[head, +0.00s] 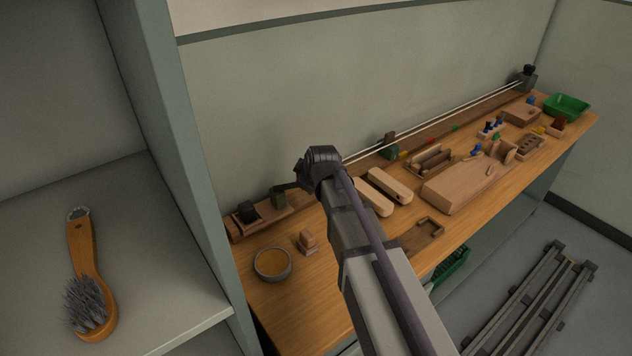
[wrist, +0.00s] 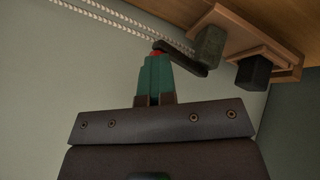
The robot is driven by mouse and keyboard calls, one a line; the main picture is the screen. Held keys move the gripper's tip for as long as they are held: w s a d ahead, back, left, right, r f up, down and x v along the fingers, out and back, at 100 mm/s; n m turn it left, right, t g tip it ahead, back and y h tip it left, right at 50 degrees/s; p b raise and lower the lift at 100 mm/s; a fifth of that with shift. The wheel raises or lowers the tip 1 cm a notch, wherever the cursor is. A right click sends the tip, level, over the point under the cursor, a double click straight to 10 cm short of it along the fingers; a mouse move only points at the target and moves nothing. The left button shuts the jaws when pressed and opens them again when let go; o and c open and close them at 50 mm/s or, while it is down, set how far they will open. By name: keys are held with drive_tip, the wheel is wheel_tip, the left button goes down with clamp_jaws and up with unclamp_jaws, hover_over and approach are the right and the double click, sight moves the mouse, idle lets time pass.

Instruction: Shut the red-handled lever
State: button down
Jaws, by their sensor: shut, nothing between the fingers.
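The lever shows in the wrist view as a dark arm (wrist: 182,60) running from a grey-green block (wrist: 209,46). A small patch of its red handle (wrist: 155,53) shows right at my fingertips. My gripper (wrist: 155,62) has its green fingers shut with nothing between them. The fingertips are at the handle and cover most of it; I cannot tell whether they touch. In the head view the dark lever arm (head: 285,186) sticks out from its block (head: 278,200) toward my wrist, and the red handle and my fingers are hidden there.
A black block (head: 247,212) stands left of the lever on the same wooden base. White cords (head: 440,122) run along the wall to the far end of the bench. A round bowl (head: 272,264) and a small brush block (head: 308,241) stand in front. Wooden pieces (head: 389,185) lie to the right.

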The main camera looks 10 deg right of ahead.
drive_tip(key=shift+w+d, duration=0.1)
drive_tip(key=shift+w, duration=0.3)
drive_tip(key=shift+w+r, duration=0.1)
drive_tip(key=shift+r, duration=0.05)
drive_tip(key=s+d+r+p, duration=0.4)
drive_tip(key=s+r+p, duration=0.3)
drive_tip(key=s+p, duration=0.1)
drive_tip(key=shift+s+d+r, duration=0.3)
drive_tip(key=shift+s+r, duration=0.1)
drive_tip(key=shift+s, duration=0.1)
